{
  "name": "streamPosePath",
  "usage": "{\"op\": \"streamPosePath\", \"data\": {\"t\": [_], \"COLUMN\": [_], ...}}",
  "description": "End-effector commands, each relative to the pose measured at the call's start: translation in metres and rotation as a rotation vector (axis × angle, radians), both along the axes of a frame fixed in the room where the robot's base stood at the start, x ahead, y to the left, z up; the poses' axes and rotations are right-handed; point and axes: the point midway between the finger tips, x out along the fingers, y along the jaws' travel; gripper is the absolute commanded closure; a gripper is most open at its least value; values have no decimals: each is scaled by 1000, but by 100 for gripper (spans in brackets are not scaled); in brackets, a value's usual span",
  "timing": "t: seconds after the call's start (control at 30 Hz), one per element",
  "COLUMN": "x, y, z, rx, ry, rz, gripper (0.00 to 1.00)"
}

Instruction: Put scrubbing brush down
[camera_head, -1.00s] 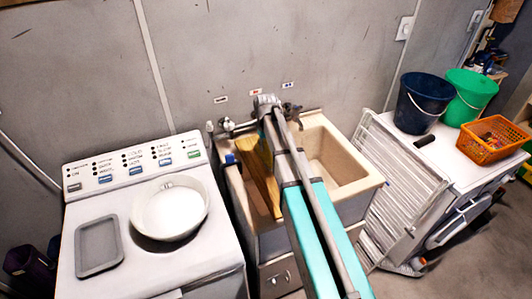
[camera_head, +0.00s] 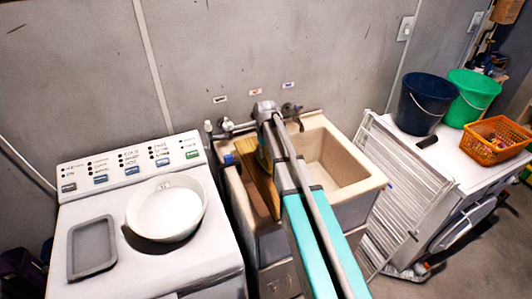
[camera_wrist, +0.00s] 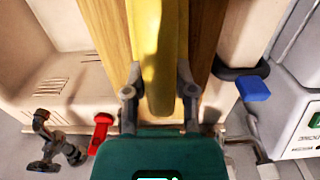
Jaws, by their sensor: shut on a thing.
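The scrubbing brush is a long yellow piece (camera_wrist: 160,50) in the wrist view. My gripper (camera_wrist: 160,82) is shut on it, with one finger on each side. The brush is over a wooden board (camera_wrist: 205,35) that lies across the sink (camera_wrist: 55,75); I cannot tell whether brush and board touch. In the head view the board (camera_head: 257,185) spans the left part of the sink (camera_head: 368,186), and a bit of the yellow brush (camera_head: 263,158) shows beside my arm. My arm hides most of the gripper there.
Taps (camera_head: 229,126) stand at the sink's back edge. A washing machine (camera_head: 120,205) at left carries a white bowl (camera_head: 167,212) and a grey tray (camera_head: 92,247). At right are a drying rack (camera_head: 405,195), two buckets (camera_head: 425,100) and an orange basket (camera_head: 495,139).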

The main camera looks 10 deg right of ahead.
Motion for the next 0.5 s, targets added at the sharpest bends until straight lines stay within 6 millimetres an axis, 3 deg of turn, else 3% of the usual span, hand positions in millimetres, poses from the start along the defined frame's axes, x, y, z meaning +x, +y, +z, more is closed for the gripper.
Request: {"op": "streamPosePath", "data": {"t": [0.07, 0.1, 0.27, 0.5], "x": [0, 0, 0, 0], "y": [0, 0, 0, 0], "z": [-3, -2, -2, -2], "rx": [0, 0, 0, 0], "ry": [0, 0, 0, 0], "rz": [0, 0, 0, 0], "gripper": [100, 59, 31, 31]}}
